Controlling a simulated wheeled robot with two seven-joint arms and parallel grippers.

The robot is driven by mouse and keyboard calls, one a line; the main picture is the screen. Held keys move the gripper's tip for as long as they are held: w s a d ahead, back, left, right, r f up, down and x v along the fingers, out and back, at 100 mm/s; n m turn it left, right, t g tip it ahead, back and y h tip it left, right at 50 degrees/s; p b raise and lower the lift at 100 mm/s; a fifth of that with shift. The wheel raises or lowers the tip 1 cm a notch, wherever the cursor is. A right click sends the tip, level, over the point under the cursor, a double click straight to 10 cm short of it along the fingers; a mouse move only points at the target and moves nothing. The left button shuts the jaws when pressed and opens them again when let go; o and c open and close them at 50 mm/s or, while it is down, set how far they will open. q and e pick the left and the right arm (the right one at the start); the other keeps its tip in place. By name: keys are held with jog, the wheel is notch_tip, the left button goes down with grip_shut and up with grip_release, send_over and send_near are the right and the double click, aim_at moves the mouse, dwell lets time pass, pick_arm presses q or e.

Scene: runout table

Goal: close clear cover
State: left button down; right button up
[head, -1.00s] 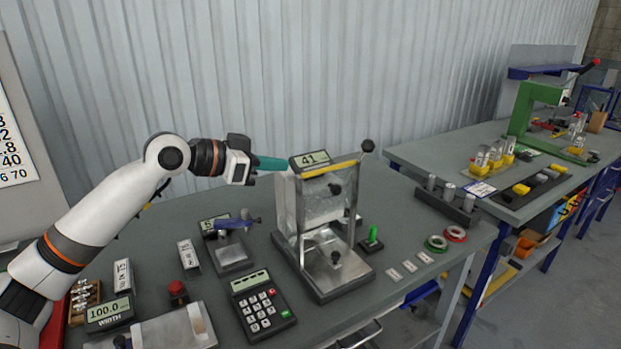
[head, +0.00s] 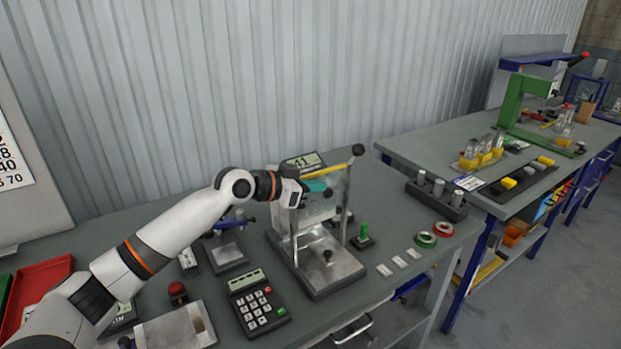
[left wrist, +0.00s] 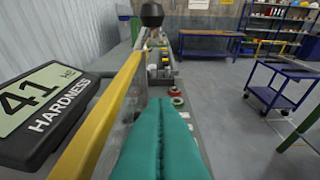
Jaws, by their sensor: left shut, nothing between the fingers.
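The hardness tester (head: 318,272) stands on the bench, with its display reading 41 (head: 303,161). Its clear cover (head: 318,212) shows in the upper part of the frame, above the metal base, with open space below. A yellow bar (head: 338,168) runs along the top and ends in a black knob (head: 358,150). My left gripper (head: 326,186) is shut and empty, its teal fingers just below the yellow bar at the cover's upper front. In the left wrist view, the fingers (left wrist: 160,102) lie right of the yellow bar (left wrist: 98,122); contact cannot be told. My right gripper is not in view.
A keypad unit (head: 258,303) and a small stand (head: 228,252) are left of the tester. A green-handled piece (head: 363,235), red and green rings (head: 434,234) and a block of cylinders (head: 436,196) are to its right. A corrugated wall is behind.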

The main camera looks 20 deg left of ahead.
pick_arm(q)
notch_tip(320, 180, down, 14)
jog(key=b, duration=1)
jog(key=shift+r, duration=0.25)
